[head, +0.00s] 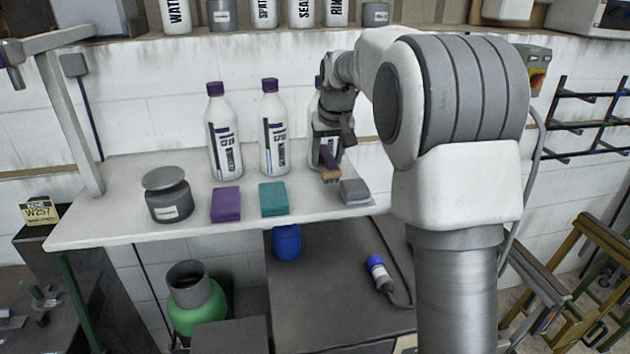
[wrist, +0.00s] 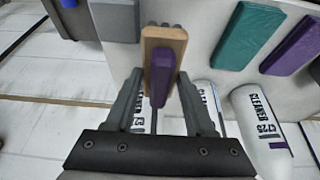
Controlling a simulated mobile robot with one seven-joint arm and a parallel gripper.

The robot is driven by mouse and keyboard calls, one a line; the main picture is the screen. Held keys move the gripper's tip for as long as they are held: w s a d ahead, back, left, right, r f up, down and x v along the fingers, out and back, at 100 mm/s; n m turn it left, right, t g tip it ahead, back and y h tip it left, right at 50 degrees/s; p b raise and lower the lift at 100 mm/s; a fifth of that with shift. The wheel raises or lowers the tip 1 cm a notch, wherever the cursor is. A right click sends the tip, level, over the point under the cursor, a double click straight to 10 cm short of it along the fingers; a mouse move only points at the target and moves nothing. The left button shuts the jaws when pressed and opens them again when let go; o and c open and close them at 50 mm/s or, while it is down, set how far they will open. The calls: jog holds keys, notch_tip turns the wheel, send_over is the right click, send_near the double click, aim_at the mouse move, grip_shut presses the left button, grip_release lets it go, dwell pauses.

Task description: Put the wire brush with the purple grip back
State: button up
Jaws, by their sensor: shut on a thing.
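The wire brush (head: 330,172) has a tan wooden block and a purple grip. In the wrist view the brush (wrist: 176,38) sits between the two fingers of my gripper (wrist: 160,78), which are shut on it. Dark bristle tufts show at its far end. In the head view my gripper (head: 329,150) points down over the right part of the white shelf (head: 120,232), with the brush just behind and left of a grey block (head: 355,191). I cannot tell whether the brush touches the shelf.
A teal block (head: 273,199) and a purple block (head: 226,204) lie along the shelf's front. White cleaner bottles (head: 224,140) stand behind them, one partly hidden by my gripper. A grey lidded pot (head: 168,197) stands at the left. The shelf's right end is close by.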

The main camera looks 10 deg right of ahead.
jog(key=a+f, duration=0.1)
jog(key=a, duration=0.2)
jog(key=shift+s+f, duration=0.4)
jog(key=shift+f+p, duration=0.4)
jog(key=shift+f, duration=1.65)
jog(key=shift+f, duration=0.1)
jog(key=o, duration=1.3)
